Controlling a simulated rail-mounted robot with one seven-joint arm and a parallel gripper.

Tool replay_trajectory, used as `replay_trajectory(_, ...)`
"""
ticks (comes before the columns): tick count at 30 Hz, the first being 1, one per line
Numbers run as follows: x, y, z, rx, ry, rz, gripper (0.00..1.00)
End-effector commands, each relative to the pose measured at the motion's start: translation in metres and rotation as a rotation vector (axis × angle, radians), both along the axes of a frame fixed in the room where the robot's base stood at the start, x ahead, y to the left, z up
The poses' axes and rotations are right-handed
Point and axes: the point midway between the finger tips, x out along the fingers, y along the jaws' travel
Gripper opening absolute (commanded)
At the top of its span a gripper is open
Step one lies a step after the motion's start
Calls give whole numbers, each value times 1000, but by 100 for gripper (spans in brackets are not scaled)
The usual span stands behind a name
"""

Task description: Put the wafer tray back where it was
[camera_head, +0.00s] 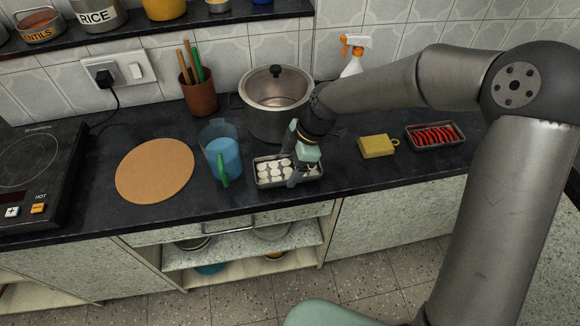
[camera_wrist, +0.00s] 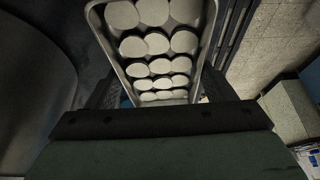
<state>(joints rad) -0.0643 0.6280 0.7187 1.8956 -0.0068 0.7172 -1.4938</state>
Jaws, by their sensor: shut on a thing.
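The wafer tray (camera_head: 276,185) is a small metal tray with rows of white round wafers. It is in the middle of the head view, at the front part of the dark counter, right of the blue jug. My gripper (camera_head: 301,174) is shut on its right end. In the wrist view the tray (camera_wrist: 107,45) stretches away from my gripper (camera_wrist: 158,97), with a finger on each side of its near end. The wafers lie in it. I cannot tell whether the tray touches the counter or hangs just above it.
A blue jug (camera_head: 222,157) stands close left of the tray, and a big steel pot (camera_head: 275,115) is behind it. A yellow block (camera_head: 377,146) and a tray of red pieces (camera_head: 434,137) are to the right. A round cork mat (camera_head: 154,170) lies left.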

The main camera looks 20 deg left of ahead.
Motion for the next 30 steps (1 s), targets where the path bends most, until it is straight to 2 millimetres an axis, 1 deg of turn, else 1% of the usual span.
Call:
replay_trajectory(1,-2,0,-9,-2,4,2,44)
replay_trajectory(4,-1,0,-18,-1,3,1,44)
replay_trajectory(11,-1,0,-19,-1,1,0,44)
replay_trajectory(14,-1,0,-22,-1,1,0,44)
replay_trajectory(15,-1,0,-22,-1,1,0,82)
replay_trajectory(17,-1,0,-21,-1,1,0,98)
replay_trajectory(25,-1,0,-20,-1,1,0,98)
replay_trajectory(29,1,-2,-13,1,-2,-1,98)
replay_trajectory(30,3,-4,-8,1,-3,-2,98)
